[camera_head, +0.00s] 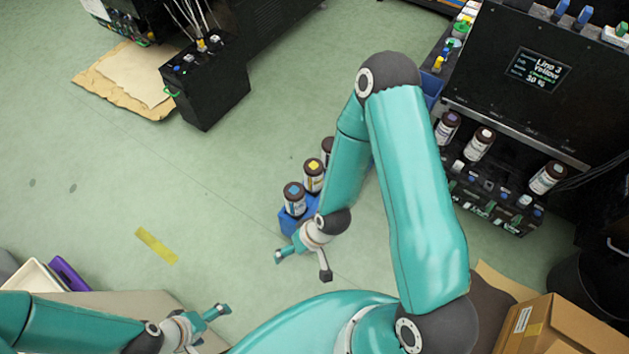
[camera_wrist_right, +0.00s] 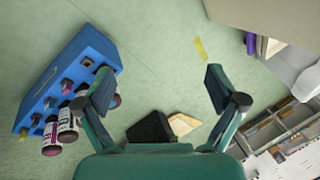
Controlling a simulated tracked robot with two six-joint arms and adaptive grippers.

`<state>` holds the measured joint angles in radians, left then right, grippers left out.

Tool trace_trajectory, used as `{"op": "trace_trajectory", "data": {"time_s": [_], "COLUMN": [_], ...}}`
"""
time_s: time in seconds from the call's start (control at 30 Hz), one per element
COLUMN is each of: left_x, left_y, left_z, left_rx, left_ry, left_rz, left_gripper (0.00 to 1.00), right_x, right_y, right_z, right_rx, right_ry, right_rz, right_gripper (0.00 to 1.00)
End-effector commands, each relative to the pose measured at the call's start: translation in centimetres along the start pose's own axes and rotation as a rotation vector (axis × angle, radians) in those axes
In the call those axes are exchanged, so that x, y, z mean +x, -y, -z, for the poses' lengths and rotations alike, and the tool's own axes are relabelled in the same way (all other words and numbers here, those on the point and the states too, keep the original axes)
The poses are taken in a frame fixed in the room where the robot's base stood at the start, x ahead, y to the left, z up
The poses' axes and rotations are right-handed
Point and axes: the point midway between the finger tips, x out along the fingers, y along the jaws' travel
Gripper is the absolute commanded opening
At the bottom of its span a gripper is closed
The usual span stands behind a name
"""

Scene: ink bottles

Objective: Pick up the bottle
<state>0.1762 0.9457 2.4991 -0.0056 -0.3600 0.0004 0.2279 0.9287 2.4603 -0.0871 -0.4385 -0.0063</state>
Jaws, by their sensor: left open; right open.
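Dark bottles with white labels stand at a blue rack (camera_head: 285,222) on the floor: one with a blue cap (camera_head: 294,200), one with a yellow cap (camera_head: 313,178), and a third (camera_head: 327,148) partly hidden by my right arm. My right gripper (camera_head: 302,268) is open and empty, just below the rack in the head view. In the right wrist view, the blue rack (camera_wrist_right: 95,45) lies left of the open right gripper (camera_wrist_right: 160,82), with bottles (camera_wrist_right: 68,128) partly behind the left finger. My left gripper (camera_head: 212,328) is open and empty at the bottom left.
A black machine (camera_head: 510,80) at the right carries several more bottles (camera_head: 479,145). A cardboard box (camera_head: 550,325) is at bottom right. A black container (camera_head: 205,85) stands by flat cardboard (camera_head: 95,85). Green floor around the yellow tape (camera_head: 157,246) is clear.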

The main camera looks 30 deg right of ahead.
Motion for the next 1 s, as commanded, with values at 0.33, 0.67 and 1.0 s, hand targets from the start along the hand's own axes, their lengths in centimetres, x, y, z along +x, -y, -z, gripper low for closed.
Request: {"op": "trace_trajectory", "data": {"time_s": [0.33, 0.67, 1.0], "left_x": [15.0, 26.2, 29.8], "left_y": [5.4, 9.5, 10.8], "left_z": [0.1, 0.1, 0.2], "left_rx": [-0.001, 0.0, 0.0], "left_ry": [0.001, 0.001, 0.0], "left_rz": [0.0, 0.0, 0.0], "left_gripper": [1.0, 1.0, 1.0], "right_x": [10.7, 13.2, 12.7], "right_y": [-13.1, -25.5, -30.0], "right_z": [11.4, 17.7, 19.2], "right_rx": [-0.129, -0.306, -0.403], "right_ry": [-0.461, -0.845, -0.983], "right_rz": [-0.011, -0.113, -0.171], "right_gripper": [1.0, 1.0, 1.0]}}
